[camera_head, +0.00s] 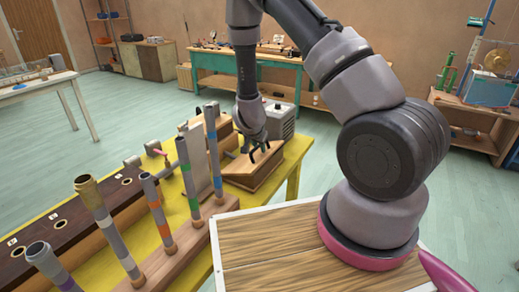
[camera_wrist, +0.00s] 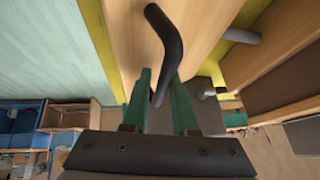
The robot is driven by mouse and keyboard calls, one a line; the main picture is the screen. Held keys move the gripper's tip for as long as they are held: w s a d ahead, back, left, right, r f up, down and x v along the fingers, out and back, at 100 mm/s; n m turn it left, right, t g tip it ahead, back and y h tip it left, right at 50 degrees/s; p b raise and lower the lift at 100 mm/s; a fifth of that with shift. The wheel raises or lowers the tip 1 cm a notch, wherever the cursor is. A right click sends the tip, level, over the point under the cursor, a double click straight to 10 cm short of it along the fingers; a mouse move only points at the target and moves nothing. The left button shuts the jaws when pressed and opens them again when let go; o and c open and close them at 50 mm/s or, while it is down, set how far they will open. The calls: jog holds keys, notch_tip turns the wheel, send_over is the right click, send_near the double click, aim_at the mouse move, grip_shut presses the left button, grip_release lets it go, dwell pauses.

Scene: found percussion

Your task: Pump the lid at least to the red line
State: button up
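A wooden box (camera_head: 264,173) stands on the yellow table (camera_head: 293,150) in the head view; I take its top as the lid. My gripper (camera_head: 258,149) points down at it. In the wrist view, a dark bent handle (camera_wrist: 166,35) crosses pale wood (camera_wrist: 205,22). The green fingers of my gripper (camera_wrist: 160,78) straddle the handle, one on each side, with a gap visible, so they look open around it. No red line shows in either view.
Upright pipes with coloured bands (camera_head: 187,180) stand on a wooden base left of my gripper. A dark box with round holes (camera_head: 75,215) lies farther left. A grey ridged box (camera_head: 281,118) stands behind my gripper. A wood-topped surface (camera_head: 270,240) fills the front.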

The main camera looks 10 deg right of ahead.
jog(key=shift+o, duration=1.3)
jog(key=v, duration=1.1)
